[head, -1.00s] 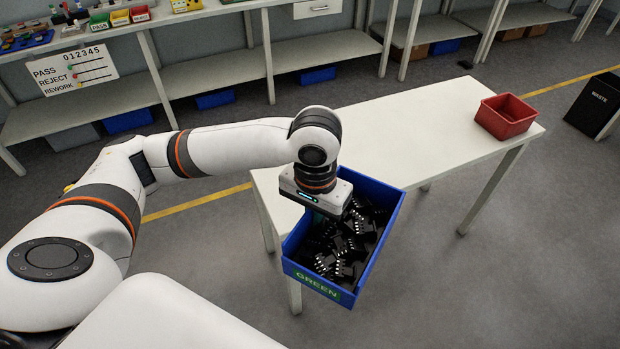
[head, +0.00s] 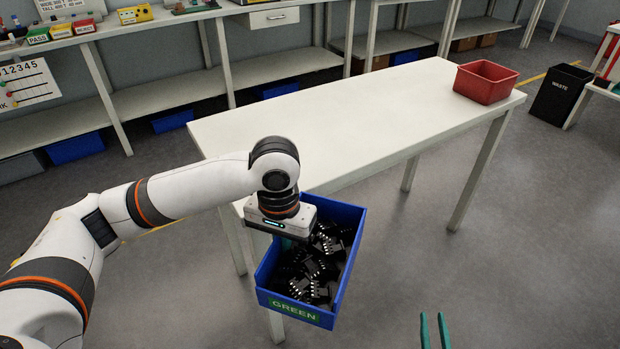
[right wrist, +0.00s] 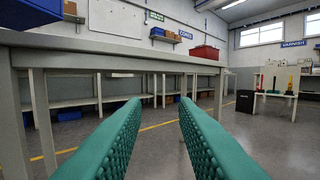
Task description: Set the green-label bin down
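The green-label bin (head: 349,270) is a blue open box with a green "GREEN" label, full of black connectors (head: 315,265). In the head view it hangs in the air at the near edge of the white table (head: 330,110). My left gripper (head: 284,240) is at the bin's left wall and grips it; its fingers are mostly hidden by the hand. A blue corner of the bin (right wrist: 38,8) shows at the top left of the right wrist view. My right gripper (head: 434,330) is low at the right, open and empty; its teal fingers stand apart in the right wrist view (right wrist: 158,104).
A red bin (head: 486,83) stands at the table's far right end. The rest of the tabletop is clear. A black waste bin (head: 560,97) stands on the floor at the right. Shelves (head: 170,90) with small bins run along the back wall.

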